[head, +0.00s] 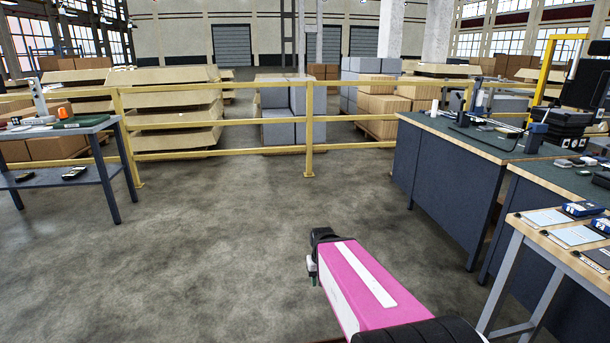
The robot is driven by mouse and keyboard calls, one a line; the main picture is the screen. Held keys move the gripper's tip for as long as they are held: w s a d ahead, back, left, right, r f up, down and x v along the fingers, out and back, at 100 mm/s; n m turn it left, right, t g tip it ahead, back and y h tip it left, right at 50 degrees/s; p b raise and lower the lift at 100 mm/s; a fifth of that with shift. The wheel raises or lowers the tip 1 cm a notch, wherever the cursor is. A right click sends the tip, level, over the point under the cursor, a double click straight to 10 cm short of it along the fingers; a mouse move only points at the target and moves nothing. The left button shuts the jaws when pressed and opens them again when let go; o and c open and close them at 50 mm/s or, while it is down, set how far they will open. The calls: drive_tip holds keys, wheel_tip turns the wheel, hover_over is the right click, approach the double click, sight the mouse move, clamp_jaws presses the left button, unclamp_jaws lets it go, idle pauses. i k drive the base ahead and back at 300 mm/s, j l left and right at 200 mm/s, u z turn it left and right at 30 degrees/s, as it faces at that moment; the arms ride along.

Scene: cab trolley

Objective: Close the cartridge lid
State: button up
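I cannot make out a cartridge or its lid in the head view. My arm reaches in from the bottom edge as a pink link with a white strip. At its far end is a dark part, where my gripper (313,268) seems to be, over bare floor and apart from the tables. Its fingers are too small and hidden to tell whether they are open or shut.
A light-topped table (528,232) with flat panels and blue devices (581,209) stands at the right. Behind it are dark workbenches (440,170). A dark table (62,180) stands at the left. A yellow railing (225,149) crosses behind. The middle floor (220,240) is clear.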

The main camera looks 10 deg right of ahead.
sight(479, 79)
drive_tip(key=i+z, duration=0.15)
drive_tip(key=i, duration=0.4)
drive_tip(key=i+j+z, duration=0.15)
drive_tip(key=i, duration=0.35)
drive_tip(key=i+j+z, duration=0.15)
drive_tip(key=i, duration=0.4)
drive_tip(key=i+l+z, duration=0.1)
drive_tip(key=i+z, duration=0.5)
drive_tip(key=z, duration=0.15)
drive_tip(key=i+j+z, duration=0.1)
drive_tip(key=i+z, duration=0.3)
drive_tip(key=i+j+z, duration=0.2)
drive_tip(key=z, duration=0.15)
